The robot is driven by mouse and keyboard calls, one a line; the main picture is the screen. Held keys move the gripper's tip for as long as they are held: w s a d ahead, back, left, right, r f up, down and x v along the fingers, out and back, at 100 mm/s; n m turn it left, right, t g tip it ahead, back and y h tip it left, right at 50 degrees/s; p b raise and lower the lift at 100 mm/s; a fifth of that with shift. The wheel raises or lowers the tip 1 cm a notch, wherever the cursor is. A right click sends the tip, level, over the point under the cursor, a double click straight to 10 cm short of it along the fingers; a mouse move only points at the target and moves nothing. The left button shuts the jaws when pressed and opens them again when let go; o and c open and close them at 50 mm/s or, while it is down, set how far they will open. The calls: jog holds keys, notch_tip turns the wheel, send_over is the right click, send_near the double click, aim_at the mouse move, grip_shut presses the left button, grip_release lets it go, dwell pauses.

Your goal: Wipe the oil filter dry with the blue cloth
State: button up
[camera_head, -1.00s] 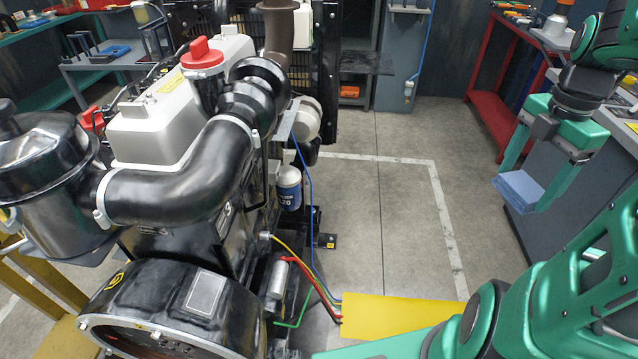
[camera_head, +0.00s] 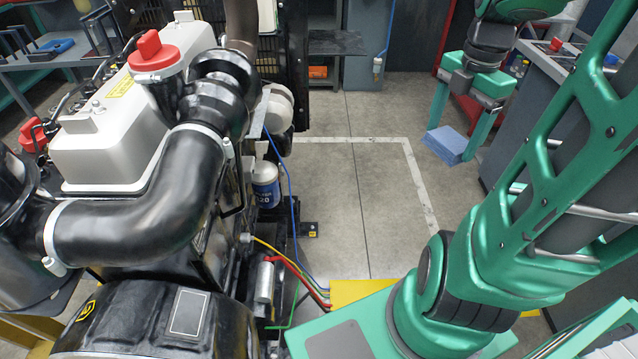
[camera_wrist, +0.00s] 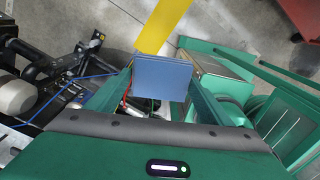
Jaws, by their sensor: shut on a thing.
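The blue cloth (camera_head: 446,144) is a folded block between the fingertips of my gripper (camera_head: 449,146) at the upper right of the head view. My gripper is shut on it and holds it above the floor. The cloth (camera_wrist: 162,78) also shows between the two fingers in the wrist view. The oil filter (camera_head: 265,186) is a white and dark blue canister on the right side of the engine, below the silver housing. My gripper is well to the right of it, with a clear gap between. Whether the filter is wet cannot be made out.
The black engine pipe (camera_head: 150,205) and red cap (camera_head: 150,50) lie left of the filter. A blue cable (camera_head: 293,215) runs close to the filter's right side. A yellow panel (camera_head: 360,291) is low in front. Grey floor between filter and cloth is free.

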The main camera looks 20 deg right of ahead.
jog(key=w+a+f+g+y, duration=0.15)
jog(key=w+f+y, duration=0.25)
jog(key=w+f, duration=0.45)
jog(key=w+a+f+t+y, duration=0.1)
jog(key=w+a+f+y, duration=0.3)
jog(key=f, duration=0.7)
jog(key=w+a+f+m+t+y, duration=0.2)
jog(key=w+a+f+t+y, duration=0.1)
jog(key=w+a+f, duration=0.4)
jog(key=w+a+f+m+t+y, duration=0.3)
jog(key=w+a, duration=0.5)
jog(key=a, duration=0.3)
jog(key=shift+w+a+f+m+t+y, duration=0.3)
jog(key=shift+f+t+y, duration=0.35)
jog(key=shift+f+y, duration=0.9)
jog(key=shift+w+a+f+h, duration=0.15)
jog(key=shift+w+a+h, duration=0.1)
jog(key=shift+a, duration=0.25)
jog(key=shift+w+a+f+h, duration=0.15)
jog(key=shift+w+a, duration=0.1)
jog(key=shift+a, duration=0.25)
jog(key=shift+f, duration=0.1)
jog(key=shift+f, duration=1)
